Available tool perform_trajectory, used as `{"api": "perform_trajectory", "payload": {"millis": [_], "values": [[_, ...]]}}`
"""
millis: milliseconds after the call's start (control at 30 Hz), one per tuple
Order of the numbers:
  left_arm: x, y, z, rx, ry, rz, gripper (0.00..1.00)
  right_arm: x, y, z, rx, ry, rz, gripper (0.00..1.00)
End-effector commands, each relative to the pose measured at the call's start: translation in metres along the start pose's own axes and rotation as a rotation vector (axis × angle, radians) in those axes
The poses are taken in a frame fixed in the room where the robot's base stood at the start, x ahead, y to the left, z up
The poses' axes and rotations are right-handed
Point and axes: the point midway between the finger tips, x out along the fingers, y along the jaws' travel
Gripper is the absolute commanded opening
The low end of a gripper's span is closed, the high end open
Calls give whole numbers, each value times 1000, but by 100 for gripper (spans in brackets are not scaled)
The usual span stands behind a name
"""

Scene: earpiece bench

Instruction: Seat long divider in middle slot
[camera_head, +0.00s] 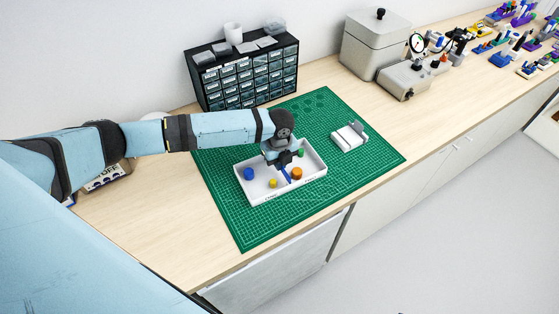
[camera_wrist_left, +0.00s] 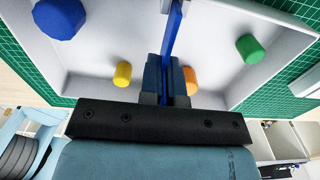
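A white tray (camera_head: 256,201) lies on the green cutting mat. My left gripper (camera_head: 284,164) reaches down over the middle of the tray. It is shut on the thin blue long divider (camera_head: 286,175), which stands on edge and runs across the tray's middle. In the left wrist view the divider (camera_wrist_left: 172,32) passes between the fingers (camera_wrist_left: 166,78), and its far end is at the small slot ribs on the tray wall. I cannot tell whether it sits fully down. The gripper hides its other end. My right gripper is not in view.
In the tray are a blue piece (camera_head: 249,173), a yellow piece (camera_head: 273,184), an orange piece (camera_head: 297,173) and a green piece (camera_head: 301,153). A white block-like fixture (camera_head: 349,137) stands to the right on the mat (camera_head: 350,168). A drawer cabinet (camera_head: 245,80) stands behind.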

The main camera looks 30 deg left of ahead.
Motion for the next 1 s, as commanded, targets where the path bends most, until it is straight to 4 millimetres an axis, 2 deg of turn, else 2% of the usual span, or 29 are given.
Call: {"api": "perform_trajectory", "payload": {"millis": [767, 800, 900, 1000], "values": [[20, 0, 0, 1, 0, 1, 0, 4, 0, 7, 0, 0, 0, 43], [19, 0, 0, 1, -1, 1, 13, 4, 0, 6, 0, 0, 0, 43], [19, 0, 0, 1, 0, 0, 33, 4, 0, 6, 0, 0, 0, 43], [19, 0, 0, 1, 0, 0, 33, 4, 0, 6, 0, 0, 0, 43]]}}
